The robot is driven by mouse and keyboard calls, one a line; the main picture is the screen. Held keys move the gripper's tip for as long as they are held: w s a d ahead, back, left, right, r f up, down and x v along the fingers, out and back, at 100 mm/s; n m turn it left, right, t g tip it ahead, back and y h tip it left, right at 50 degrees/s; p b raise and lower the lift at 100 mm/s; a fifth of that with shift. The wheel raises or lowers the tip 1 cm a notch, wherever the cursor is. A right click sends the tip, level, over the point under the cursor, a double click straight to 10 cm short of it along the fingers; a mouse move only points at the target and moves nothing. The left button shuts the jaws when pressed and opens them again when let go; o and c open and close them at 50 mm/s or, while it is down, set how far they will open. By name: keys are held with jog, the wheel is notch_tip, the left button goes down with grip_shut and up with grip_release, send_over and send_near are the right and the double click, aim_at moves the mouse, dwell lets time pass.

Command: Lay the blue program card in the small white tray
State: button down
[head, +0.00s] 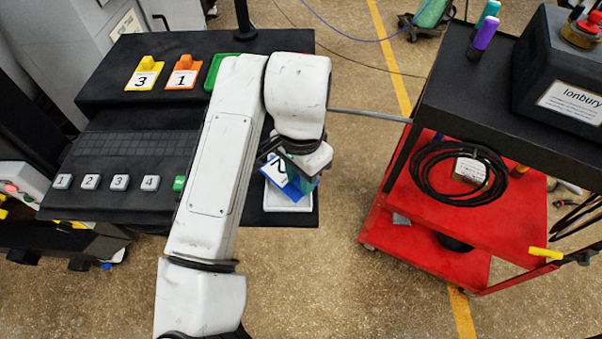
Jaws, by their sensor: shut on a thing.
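The blue program card (273,168) has a white label with a dark mark that looks like a 2. My gripper (297,178) is shut on the card and holds it tilted over the small white tray (290,206). The tray sits at the right front of the black console. The card and gripper hide the tray's back part. I cannot tell whether the card touches the tray.
A yellow card 3 (144,76) and an orange card 1 (184,73) lie on the upper shelf beside a green frame (217,68). Several numbered keys (120,182) line the console's front. A red cart (430,210) stands right, across open floor.

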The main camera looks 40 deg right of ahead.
jog(key=shift+f, duration=0.1)
jog(key=shift+f+b, duration=0.3)
jog(key=shift+f, duration=0.05)
jog(key=shift+f, duration=0.1)
jog(key=c, duration=0.9)
grip_release()
jog(key=shift+o, duration=0.2)
